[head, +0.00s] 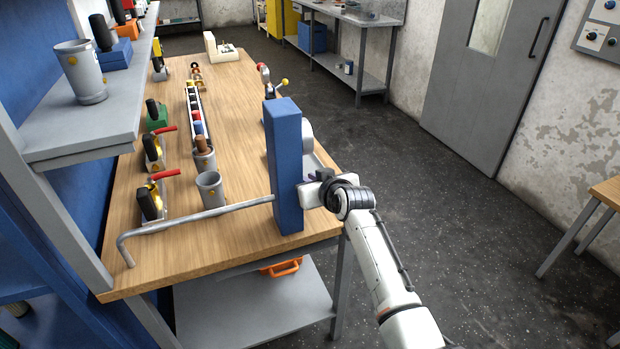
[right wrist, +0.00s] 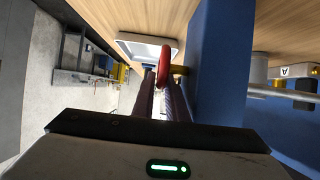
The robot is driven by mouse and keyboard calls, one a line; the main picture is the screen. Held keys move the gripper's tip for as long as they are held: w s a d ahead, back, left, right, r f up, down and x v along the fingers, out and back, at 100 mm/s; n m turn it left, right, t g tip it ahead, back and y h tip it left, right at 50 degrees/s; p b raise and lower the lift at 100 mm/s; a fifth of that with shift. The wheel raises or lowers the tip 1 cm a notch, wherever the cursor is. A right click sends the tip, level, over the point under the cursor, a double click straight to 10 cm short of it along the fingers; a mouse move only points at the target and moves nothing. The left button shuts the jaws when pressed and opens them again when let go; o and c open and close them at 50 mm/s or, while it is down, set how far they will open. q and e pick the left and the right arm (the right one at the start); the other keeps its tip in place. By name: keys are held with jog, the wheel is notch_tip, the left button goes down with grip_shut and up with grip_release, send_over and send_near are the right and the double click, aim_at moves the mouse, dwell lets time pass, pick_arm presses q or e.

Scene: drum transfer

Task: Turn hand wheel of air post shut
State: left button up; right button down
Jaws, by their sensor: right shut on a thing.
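The air post (head: 285,165) is a tall blue upright block at the right edge of the wooden bench, and it also shows in the right wrist view (right wrist: 217,65). Its red hand wheel (right wrist: 164,64) shows edge-on in the right wrist view, on a short brass stem (right wrist: 180,70) from the post. In the head view the wheel is hidden. My right gripper (right wrist: 164,88) is shut on the wheel, with the rim between its fingertips. In the head view my right gripper (head: 312,180) is at the post's right side, its fingertips partly hidden. My left gripper is not in view.
A grey pipe (head: 200,217) runs left from the post low over the bench (head: 235,95). A metal cup (head: 210,188), red-handled valves (head: 153,150) and a narrow rack of parts (head: 195,110) stand left of it. A grey shelf (head: 90,125) overhangs the left.

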jog(key=shift+w+f+g+h, duration=0.15)
jog(key=shift+g+h, duration=0.15)
jog(key=shift+g, duration=0.6)
jog(key=c, duration=2)
grip_release()
jog(key=shift+c, duration=0.2)
jog(key=v, duration=1)
